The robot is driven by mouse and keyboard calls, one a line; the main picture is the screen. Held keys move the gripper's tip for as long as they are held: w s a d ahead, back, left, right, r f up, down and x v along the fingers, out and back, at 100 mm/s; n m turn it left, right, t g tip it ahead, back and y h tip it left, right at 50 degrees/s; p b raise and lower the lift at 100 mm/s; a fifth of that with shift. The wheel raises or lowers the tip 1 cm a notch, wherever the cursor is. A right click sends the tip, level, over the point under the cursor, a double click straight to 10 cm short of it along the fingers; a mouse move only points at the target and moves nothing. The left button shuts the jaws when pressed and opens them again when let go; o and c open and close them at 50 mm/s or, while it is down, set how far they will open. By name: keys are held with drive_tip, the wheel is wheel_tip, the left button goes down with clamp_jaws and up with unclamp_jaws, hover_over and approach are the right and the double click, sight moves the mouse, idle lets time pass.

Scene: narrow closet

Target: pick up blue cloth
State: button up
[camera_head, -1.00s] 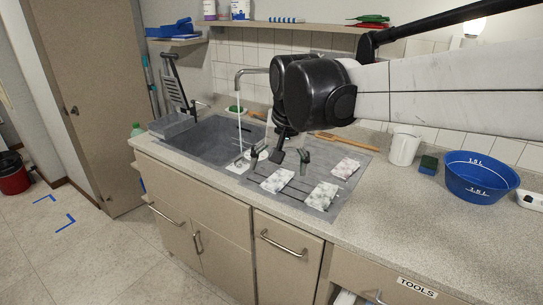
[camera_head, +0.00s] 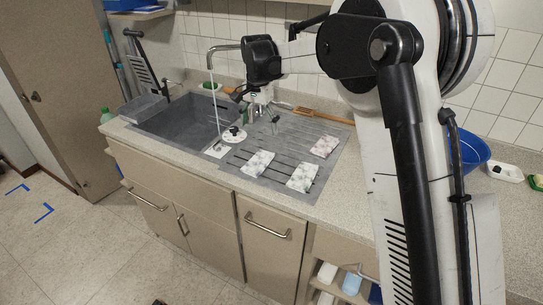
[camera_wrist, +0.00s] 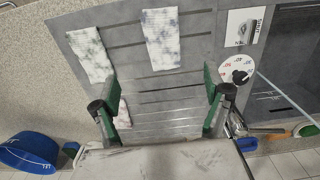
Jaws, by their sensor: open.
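No clearly blue cloth shows. Three white cloths with grey-blue mottling lie flat on the grey draining board: a left one (camera_head: 258,163), a front one (camera_head: 303,176) and a back one (camera_head: 324,146). In the wrist view two lie at the top, one at the left (camera_wrist: 91,54) and one in the middle (camera_wrist: 160,39). The third (camera_wrist: 122,112) is partly hidden by a finger. My gripper (camera_wrist: 162,93) is open and empty above the board, its green-padded fingers wide apart. In the head view it (camera_head: 258,103) is over the board beside the sink.
The grey sink (camera_head: 180,120) with running water is left of the board. A tap (camera_head: 222,47) and a wooden brush (camera_head: 310,112) stand behind. A blue bowl (camera_head: 470,152) is at the right, partly hidden by my arm. A light-blue item (camera_head: 351,283) sits in the open compartment below.

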drive_tip(key=f, duration=0.1)
hover_over(259, 160)
drive_tip(key=f, duration=0.8)
drive_tip(key=shift+w+d, duration=0.1)
drive_tip(key=shift+d, duration=0.15)
drive_tip(key=shift+a+f+p, duration=0.15)
drive_tip(key=shift+f+p, duration=0.15)
drive_tip(key=shift+f, duration=1.1)
drive_tip(key=shift+a+f+p, duration=0.1)
drive_tip(key=shift+f+p, duration=0.2)
drive_tip(key=shift+f, duration=1.05)
drive_tip(key=c, duration=1.3)
drive_tip(key=shift+c, duration=0.2)
drive_tip(key=shift+r, duration=0.15)
